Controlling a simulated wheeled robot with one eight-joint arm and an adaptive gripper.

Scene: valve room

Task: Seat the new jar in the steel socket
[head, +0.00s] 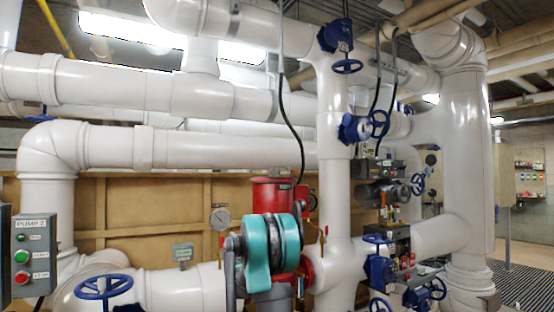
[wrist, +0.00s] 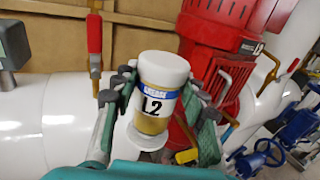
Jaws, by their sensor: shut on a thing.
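In the wrist view my gripper (wrist: 162,80) is shut on a grease jar (wrist: 152,100). The jar has a white lid, a blue "GREASE" band, a white label reading "L2" and a yellowish lower body. It stands roughly upright between the two fingers. A pale round rim (wrist: 148,140) shows just below the jar; I cannot tell whether it is the steel socket or whether the jar touches it. In the head view my teal arm hides the gripper and jar, and no steel socket can be made out.
A red pump motor (head: 272,192) stands close behind my arm; it also fills the upper right of the wrist view (wrist: 215,60). A red-handled valve (wrist: 95,45) is left of the jar. White pipes (head: 195,290), a gauge (head: 220,218) and blue handwheels (head: 104,287) crowd the area.

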